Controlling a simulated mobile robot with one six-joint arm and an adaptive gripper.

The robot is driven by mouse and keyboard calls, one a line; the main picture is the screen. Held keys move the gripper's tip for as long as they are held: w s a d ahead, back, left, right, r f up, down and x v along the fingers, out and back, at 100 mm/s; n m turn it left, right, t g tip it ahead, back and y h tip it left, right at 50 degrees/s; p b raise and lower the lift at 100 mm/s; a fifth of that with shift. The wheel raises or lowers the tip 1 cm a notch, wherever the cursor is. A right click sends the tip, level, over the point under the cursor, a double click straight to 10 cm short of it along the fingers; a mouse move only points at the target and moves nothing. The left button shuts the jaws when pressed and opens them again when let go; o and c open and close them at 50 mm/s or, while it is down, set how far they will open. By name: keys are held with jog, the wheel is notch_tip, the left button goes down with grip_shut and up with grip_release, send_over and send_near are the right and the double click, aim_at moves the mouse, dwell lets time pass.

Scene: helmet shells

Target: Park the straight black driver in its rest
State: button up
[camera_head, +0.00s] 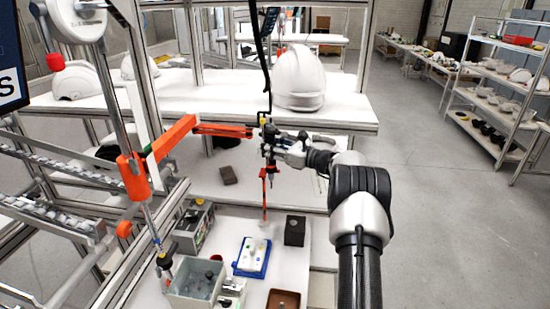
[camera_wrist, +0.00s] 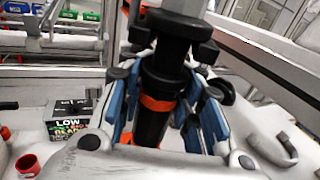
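The straight black driver (camera_head: 270,136) hangs upright below a dark cable at the end of the orange jointed arm. In the wrist view its black body with an orange band (camera_wrist: 158,103) stands between the blue finger pads. My gripper (camera_head: 274,146) reaches it from the right. In the wrist view my gripper (camera_wrist: 168,112) appears shut on the driver, with one pad on each side. An orange upright (camera_head: 264,190), possibly the rest, stands just below and left of the driver. The driver's tip looks apart from it. How they line up in depth is unclear.
The white bench below holds a blue tray (camera_head: 238,270) with white parts, a dark block (camera_head: 295,231), a brown tray (camera_head: 283,301) and a grey bin (camera_head: 196,284). A white helmet shell (camera_head: 299,78) stands on the table behind.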

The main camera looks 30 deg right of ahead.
jog(key=o, duration=0.6)
jog(key=shift+o, duration=0.6)
jog(key=shift+f, duration=0.15)
jog(key=o, duration=0.5)
jog(key=shift+o, duration=0.2)
jog(key=v, duration=1.1)
